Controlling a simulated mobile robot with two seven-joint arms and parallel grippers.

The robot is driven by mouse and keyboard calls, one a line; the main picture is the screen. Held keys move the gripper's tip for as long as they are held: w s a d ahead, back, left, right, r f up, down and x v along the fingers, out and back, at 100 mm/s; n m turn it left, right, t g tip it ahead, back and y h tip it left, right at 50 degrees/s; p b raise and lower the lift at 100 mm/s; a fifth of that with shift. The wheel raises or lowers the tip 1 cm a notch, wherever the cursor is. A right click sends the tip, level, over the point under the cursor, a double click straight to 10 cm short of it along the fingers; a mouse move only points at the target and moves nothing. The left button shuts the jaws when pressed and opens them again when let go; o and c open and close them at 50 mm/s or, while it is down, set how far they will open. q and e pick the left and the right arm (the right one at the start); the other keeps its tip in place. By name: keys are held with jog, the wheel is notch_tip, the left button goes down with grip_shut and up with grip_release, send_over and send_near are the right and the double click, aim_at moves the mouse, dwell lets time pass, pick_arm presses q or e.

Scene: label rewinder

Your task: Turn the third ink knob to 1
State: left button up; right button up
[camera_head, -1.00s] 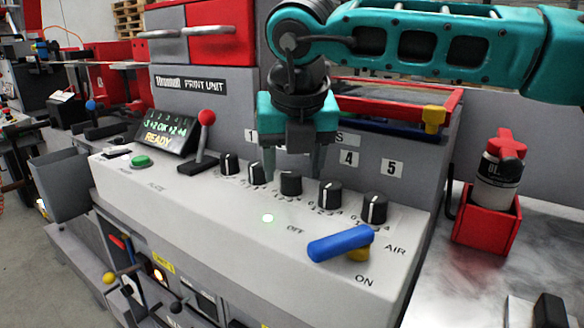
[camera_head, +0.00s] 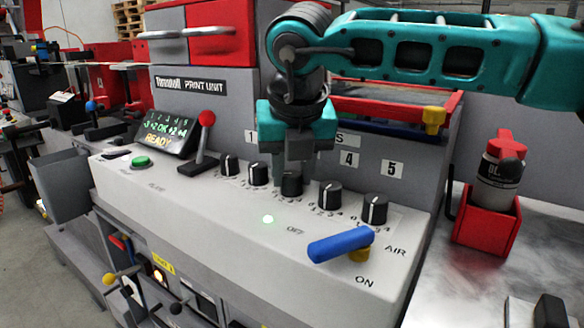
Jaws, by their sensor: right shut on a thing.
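A row of black ink knobs runs along the sloping grey panel (camera_head: 225,205) of the print unit. The third knob (camera_head: 291,184) is the middle one. My right gripper (camera_head: 291,180) reaches down from above and is shut on the third knob, its fingers partly covering the knob's top and scale. The second knob (camera_head: 257,174) is just left of the fingers and the fourth knob (camera_head: 330,194) is just right. The display (camera_head: 164,132) reads READY in yellow, with a row of small green values above. My left gripper is not in view.
A red-topped lever (camera_head: 206,120) and a green button (camera_head: 141,161) are on the left of the panel. A blue air handle (camera_head: 340,244) lies in front of the fourth and fifth knobs. A bottle (camera_head: 497,178) stands in a red holder at right.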

jog(key=shift+n, duration=0.4)
jog(key=shift+d+n+y+b, duration=0.1)
jog(key=shift+n+y+b, duration=0.45)
jog(key=shift+n, duration=0.35)
jog(key=shift+n+g+y, duration=0.5)
jog(key=shift+n+y, duration=0.05)
jog(key=shift+n, duration=1.05)
jog(key=o, duration=1)
jog(key=shift+o, duration=0.2)
jog(key=p+v, duration=0.1)
jog(key=v, duration=1.2)
